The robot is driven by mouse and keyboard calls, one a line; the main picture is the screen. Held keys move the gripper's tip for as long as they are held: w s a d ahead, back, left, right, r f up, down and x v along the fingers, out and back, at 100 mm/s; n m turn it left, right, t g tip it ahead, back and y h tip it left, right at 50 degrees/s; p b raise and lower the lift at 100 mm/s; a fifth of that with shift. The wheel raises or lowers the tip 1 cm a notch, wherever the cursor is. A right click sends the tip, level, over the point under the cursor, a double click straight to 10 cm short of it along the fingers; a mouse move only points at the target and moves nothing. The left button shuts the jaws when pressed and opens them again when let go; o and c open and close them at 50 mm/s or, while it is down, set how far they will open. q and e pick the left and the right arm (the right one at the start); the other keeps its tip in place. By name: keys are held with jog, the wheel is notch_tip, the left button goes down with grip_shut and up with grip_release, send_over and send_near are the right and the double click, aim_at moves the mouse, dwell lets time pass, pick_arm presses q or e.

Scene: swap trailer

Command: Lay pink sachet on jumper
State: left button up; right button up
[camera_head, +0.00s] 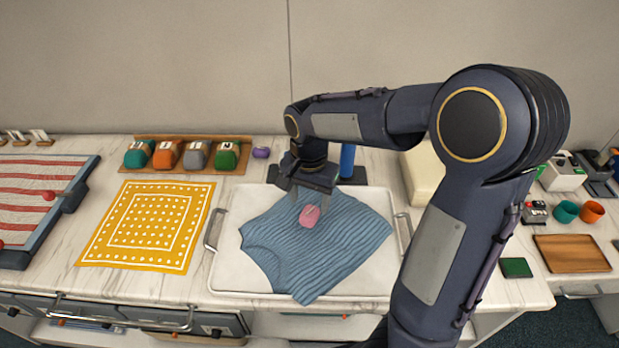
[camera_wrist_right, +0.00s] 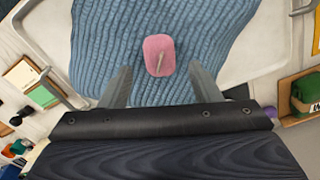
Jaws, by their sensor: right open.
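The pink sachet (camera_head: 309,216) lies on the blue ribbed jumper (camera_head: 290,245), which is spread on a white tray (camera_head: 226,273). In the right wrist view the sachet (camera_wrist_right: 159,55) rests on the jumper (camera_wrist_right: 200,25) just beyond and between the fingertips. My right gripper (camera_head: 308,203) is open over the jumper, and in the wrist view its two fingers (camera_wrist_right: 160,80) stand apart with nothing between them. The sachet looks clear of both fingers. My left gripper is not in view.
A yellow patterned cloth (camera_head: 150,225) lies left of the tray. Several coloured lumps stand in a wooden rack (camera_head: 190,139) at the back, with a purple one (camera_head: 261,152) beside it. A blue cylinder (camera_head: 347,160) stands behind the tray. A wooden board (camera_head: 571,253) lies at right.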

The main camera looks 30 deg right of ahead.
aim_at(310, 212)
notch_tip(310, 212, up, 7)
jog(key=s+a+f+n+t+y, duration=0.1)
jog(key=s+a+n+t+y, duration=0.1)
jog(key=s, duration=0.7)
jog(key=s+a+n+t+y, duration=0.1)
jog(key=s+a+n+t, duration=0.1)
jog(key=s+n, duration=0.5)
jog(key=shift+s+a+f+t+y, duration=0.35)
jog(key=shift+s+t+y, duration=0.05)
jog(key=shift+s+t, duration=0.5)
